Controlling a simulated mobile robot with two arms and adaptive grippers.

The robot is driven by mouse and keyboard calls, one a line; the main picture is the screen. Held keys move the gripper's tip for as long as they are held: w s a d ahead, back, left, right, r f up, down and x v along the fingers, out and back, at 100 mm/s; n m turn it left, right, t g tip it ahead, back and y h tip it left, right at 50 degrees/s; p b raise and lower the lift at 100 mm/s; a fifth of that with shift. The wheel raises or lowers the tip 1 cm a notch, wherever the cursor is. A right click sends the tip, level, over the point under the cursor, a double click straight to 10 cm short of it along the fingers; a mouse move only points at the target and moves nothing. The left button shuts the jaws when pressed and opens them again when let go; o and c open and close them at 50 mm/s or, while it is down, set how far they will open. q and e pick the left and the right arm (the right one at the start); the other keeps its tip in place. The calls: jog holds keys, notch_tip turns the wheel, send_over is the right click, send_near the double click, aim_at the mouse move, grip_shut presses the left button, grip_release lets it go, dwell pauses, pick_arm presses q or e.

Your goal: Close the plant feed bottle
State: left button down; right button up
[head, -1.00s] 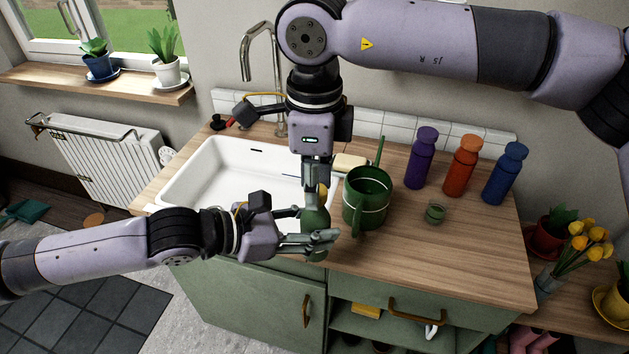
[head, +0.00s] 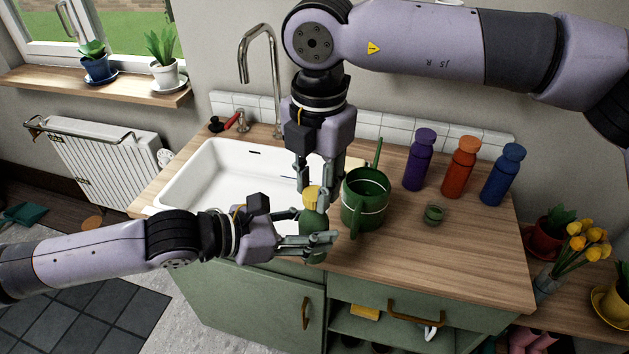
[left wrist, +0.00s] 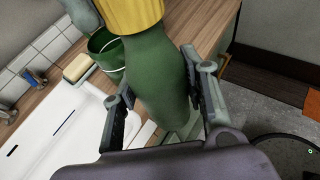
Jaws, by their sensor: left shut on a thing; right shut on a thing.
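A yellow cap (head: 311,197) is at the bottle's top, and the cap (left wrist: 130,14) also shows at the top of the left wrist view. My right gripper (head: 314,190) points down from above and is shut on the cap. Its fingers partly hide the cap, so I cannot tell how tightly it sits.
A green watering can (head: 367,200) stands close to the right of the bottle. Purple (head: 420,160), orange (head: 461,166) and blue (head: 503,174) bottles line the back. The white sink (head: 225,172) is behind left. The counter's right front is clear.

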jog(key=m, duration=0.6)
jog(key=shift+s, duration=0.15)
jog(key=m, duration=0.5)
jog(key=o, duration=0.7)
jog(key=shift+s+d+r, duration=0.1)
jog(key=shift+r, duration=2.2)
